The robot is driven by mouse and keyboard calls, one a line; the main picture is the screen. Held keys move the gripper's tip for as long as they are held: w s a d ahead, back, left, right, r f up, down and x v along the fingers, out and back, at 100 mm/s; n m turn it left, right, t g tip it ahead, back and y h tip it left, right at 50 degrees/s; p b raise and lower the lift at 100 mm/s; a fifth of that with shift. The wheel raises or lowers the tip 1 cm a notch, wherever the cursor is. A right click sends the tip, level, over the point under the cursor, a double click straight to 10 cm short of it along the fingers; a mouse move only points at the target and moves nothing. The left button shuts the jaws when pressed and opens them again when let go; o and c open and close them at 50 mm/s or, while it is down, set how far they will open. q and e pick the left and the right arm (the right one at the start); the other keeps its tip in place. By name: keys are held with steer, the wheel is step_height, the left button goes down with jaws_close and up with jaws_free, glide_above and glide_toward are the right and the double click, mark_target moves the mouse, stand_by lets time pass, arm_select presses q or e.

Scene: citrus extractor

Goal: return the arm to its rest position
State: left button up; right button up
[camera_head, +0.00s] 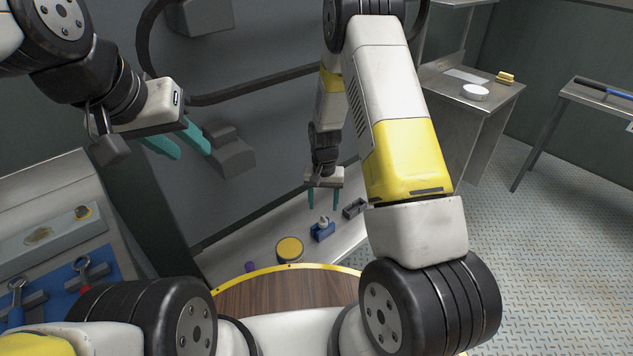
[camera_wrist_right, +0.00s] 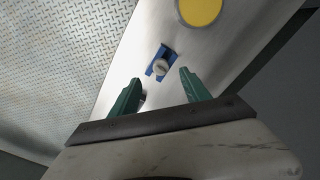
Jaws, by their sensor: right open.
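My right gripper (camera_head: 323,200) hangs down over the steel bench, its two teal fingers apart and nothing between them. In the right wrist view the right gripper (camera_wrist_right: 160,77) shows the same open fingers. A blue holder (camera_head: 321,234) with a pale rounded piece in it sits on the bench below the right gripper. The blue holder (camera_wrist_right: 153,73) also shows just ahead of the fingertips in the right wrist view, apart from them. My left gripper (camera_head: 178,142) is at the upper left, raised in front of the grey wall, with its teal fingers apart and empty.
A yellow round-topped thing (camera_head: 289,249) and a small grey box (camera_head: 354,209) flank the blue holder. A round wooden surface with a yellow rim (camera_head: 262,268) is nearer me. Red and blue tools (camera_head: 91,272) lie at lower left. Tables stand at right; patterned floor (camera_head: 560,240) is clear.

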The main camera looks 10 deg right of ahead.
steer(key=s+d+r+n+t+y, duration=0.1)
steer(key=s+r+t, duration=0.15)
steer(key=r, duration=1.15)
steer(key=s+r+t+y, duration=0.1)
steer(key=s+r, duration=0.3)
steer(key=r, duration=0.9)
steer(key=s+r+n+t, duration=0.1)
steer(key=s+r, duration=0.5)
steer(key=s, duration=0.3)
steer(key=s+d+r+n+t, duration=0.1)
steer(key=s+r, duration=0.5)
steer(key=s, duration=0.2)
steer(key=shift+s+d+t, duration=0.3)
steer(key=shift+s+t, duration=0.05)
steer(key=shift+s, duration=0.05)
steer(key=shift+r, duration=0.1)
steer(key=shift+c, duration=0.4)
